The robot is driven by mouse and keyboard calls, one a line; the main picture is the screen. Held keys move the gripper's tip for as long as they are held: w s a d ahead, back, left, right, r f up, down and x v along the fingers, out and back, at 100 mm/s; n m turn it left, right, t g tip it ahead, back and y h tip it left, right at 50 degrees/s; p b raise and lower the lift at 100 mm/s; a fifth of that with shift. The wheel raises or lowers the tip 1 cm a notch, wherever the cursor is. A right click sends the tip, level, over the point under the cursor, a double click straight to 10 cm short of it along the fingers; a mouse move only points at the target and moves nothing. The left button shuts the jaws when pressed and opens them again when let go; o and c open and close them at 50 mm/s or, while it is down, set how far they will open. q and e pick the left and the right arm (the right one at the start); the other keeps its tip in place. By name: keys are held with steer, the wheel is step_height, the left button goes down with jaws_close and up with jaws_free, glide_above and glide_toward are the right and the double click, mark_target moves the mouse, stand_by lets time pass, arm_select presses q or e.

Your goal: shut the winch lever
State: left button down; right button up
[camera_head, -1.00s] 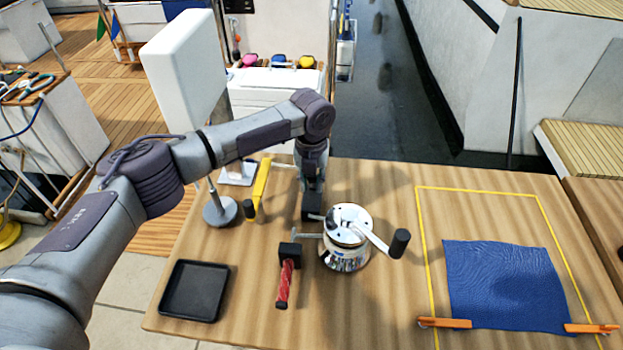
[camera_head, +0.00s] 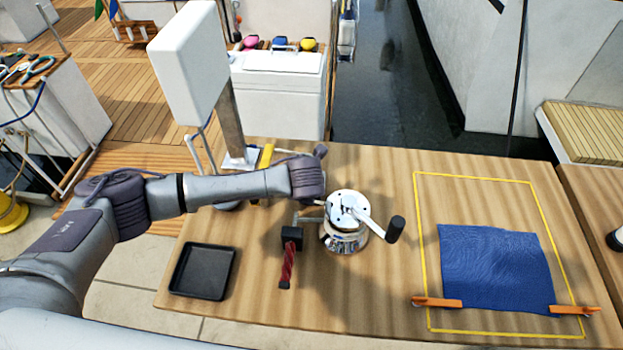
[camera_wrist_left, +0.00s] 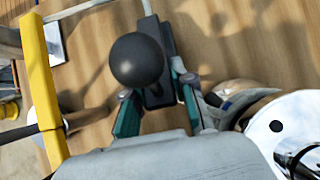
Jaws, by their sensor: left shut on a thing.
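The silver winch (camera_head: 345,236) stands on the wooden table, with a crank arm ending in a black grip (camera_head: 395,229). It also shows at the right of the left wrist view (camera_wrist_left: 290,130). A black block with a red handle (camera_head: 288,265) lies left of the winch. My left gripper (camera_wrist_left: 157,92) is shut on a lever with a round black knob (camera_wrist_left: 136,60), its teal-padded fingers on either side. A dark plate lies beneath the knob. In the head view my own arm hides this gripper and the knob. My right gripper is not in view.
A black tray (camera_head: 203,271) lies at the front left of the table. A blue cloth (camera_head: 495,268) with orange clips lies inside a yellow outline at the right. A yellow bar (camera_wrist_left: 40,90) stands left of my left gripper. The table between winch and outline is clear.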

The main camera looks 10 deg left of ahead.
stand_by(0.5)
arm_select(q)
steer(key=c, duration=0.9)
jaws_free()
steer(key=shift+s, duration=0.1)
steer(key=v, duration=1.1)
steer(key=shift+s+r, duration=0.3)
